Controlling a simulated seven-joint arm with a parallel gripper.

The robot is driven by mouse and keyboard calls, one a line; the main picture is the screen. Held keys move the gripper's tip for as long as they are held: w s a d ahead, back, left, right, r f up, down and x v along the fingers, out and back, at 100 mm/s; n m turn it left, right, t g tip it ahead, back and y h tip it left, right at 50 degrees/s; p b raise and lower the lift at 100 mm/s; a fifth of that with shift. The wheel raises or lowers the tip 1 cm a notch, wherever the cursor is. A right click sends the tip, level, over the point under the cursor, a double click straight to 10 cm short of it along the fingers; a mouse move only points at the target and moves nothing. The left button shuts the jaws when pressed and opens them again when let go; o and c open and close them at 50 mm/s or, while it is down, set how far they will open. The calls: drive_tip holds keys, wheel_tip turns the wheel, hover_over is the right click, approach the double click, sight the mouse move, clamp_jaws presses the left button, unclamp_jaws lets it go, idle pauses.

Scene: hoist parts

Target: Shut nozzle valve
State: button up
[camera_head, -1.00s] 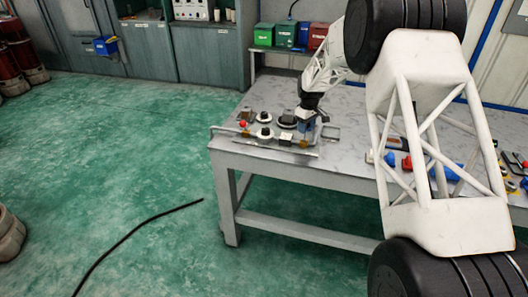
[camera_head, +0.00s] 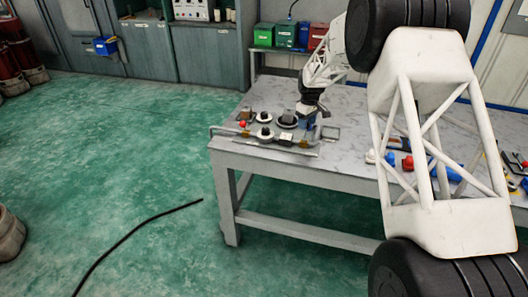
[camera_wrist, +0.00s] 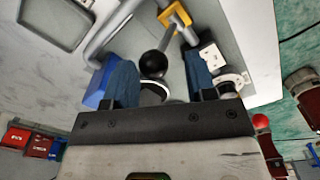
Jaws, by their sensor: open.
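My gripper (camera_wrist: 159,72) is open in the wrist view, its two blue fingers apart. A black ball knob (camera_wrist: 153,64) on a metal rod shows between the fingers; I cannot tell whether they touch it. A yellow bracket (camera_wrist: 175,15) lies just beyond the knob. In the head view my gripper (camera_head: 307,117) is low over the right part of a flat fixture (camera_head: 270,146) with round fittings at the table's left end. Its fingertips and the knob are too small to make out there. No part is labelled as the nozzle valve.
A white block with holes (camera_wrist: 211,57) sits close to the right finger, and a red knob (camera_wrist: 261,121) is farther right. Blue (camera_head: 444,171) and red parts lie on the grey table (camera_head: 345,120). Bins (camera_head: 285,35) stand behind. The floor at left is mostly open.

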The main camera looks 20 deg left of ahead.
drive_tip(key=shift+s+r, duration=0.15)
drive_tip(key=shift+r, duration=2.95)
drive_tip(key=shift+s+d+r, duration=0.1)
drive_tip(key=shift+d+r, duration=0.05)
drive_tip(key=s+d+r+m, duration=0.2)
drive_tip(key=s+d+r, duration=0.4)
drive_tip(key=s, duration=0.3)
drive_tip(key=s+d+r+m+t, duration=0.1)
drive_tip(key=s+d+r+m, duration=0.1)
drive_tip(key=s+d+r, duration=0.6)
drive_tip(key=s+d+r+m, duration=0.2)
drive_tip(key=s+d+r, duration=0.3)
drive_tip(key=s, duration=0.5)
drive_tip(key=s+d+f+m, duration=0.1)
drive_tip(key=s+d+m, duration=0.1)
drive_tip(key=s, duration=0.9)
drive_tip(key=s+d+f+m+t, duration=0.1)
drive_tip(key=s+d, duration=0.4)
drive_tip(key=s, duration=0.7)
drive_tip(key=s+d+f+m, duration=0.1)
drive_tip(key=s+d+m, duration=0.2)
drive_tip(key=s, duration=0.9)
drive_tip(key=shift+d+f+t, duration=0.2)
drive_tip(key=shift+d+t, duration=0.1)
